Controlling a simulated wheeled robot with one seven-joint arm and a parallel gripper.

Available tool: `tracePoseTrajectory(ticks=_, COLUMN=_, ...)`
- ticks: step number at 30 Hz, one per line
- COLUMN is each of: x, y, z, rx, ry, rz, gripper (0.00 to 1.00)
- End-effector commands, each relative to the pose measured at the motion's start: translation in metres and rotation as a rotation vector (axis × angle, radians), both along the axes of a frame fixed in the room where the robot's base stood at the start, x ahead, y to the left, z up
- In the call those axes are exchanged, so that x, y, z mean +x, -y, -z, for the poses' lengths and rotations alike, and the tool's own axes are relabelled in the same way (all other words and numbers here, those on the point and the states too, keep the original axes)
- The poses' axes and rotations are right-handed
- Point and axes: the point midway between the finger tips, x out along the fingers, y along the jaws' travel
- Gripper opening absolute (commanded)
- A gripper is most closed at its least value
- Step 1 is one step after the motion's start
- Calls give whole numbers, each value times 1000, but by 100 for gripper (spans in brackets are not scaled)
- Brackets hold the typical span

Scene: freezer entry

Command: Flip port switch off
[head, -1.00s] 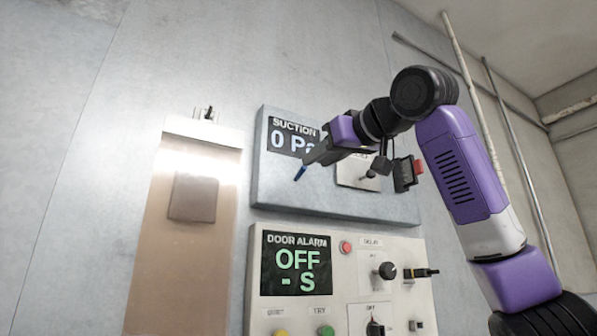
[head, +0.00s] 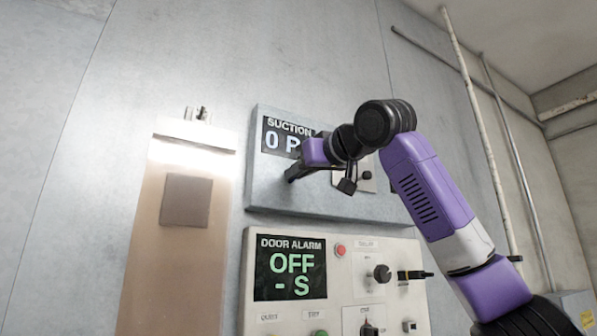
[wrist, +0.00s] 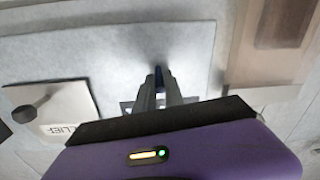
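No label reading "port" can be made out, so I cannot tell which control is the port switch. My gripper (head: 290,177) is in front of the panel's left part, below the display. In the wrist view its fingertips (wrist: 158,72) are together over the grey panel face, with a small metal plate (wrist: 126,106) partly hidden behind them. I cannot tell whether they touch anything.
A knob (wrist: 28,108) on a white plate marked RELIEF is beside my gripper. Below is the door alarm panel (head: 340,291), with a display (head: 290,268) reading OFF, knobs and buttons. A brown strip (head: 160,240) hangs at left. Pipes (head: 470,130) run at right.

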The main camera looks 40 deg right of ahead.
Motion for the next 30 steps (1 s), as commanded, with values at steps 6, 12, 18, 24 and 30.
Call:
tracePoseTrajectory(ticks=6, x=0, y=0, z=0, rx=0, ry=1, rz=0, gripper=0)
tracePoseTrajectory(ticks=12, x=-1, y=0, z=4, rx=-8, ry=35, rz=-2, gripper=0)
tracePoseTrajectory(ticks=18, x=-1, y=-1, z=14, rx=-35, ry=133, rz=-3, gripper=0)
tracePoseTrajectory(ticks=24, x=-2, y=-1, z=21, rx=-77, ry=284, rz=-4, gripper=0)
tracePoseTrajectory(ticks=30, x=-1, y=-1, z=26, rx=-122, ry=436, rz=-2, gripper=0)
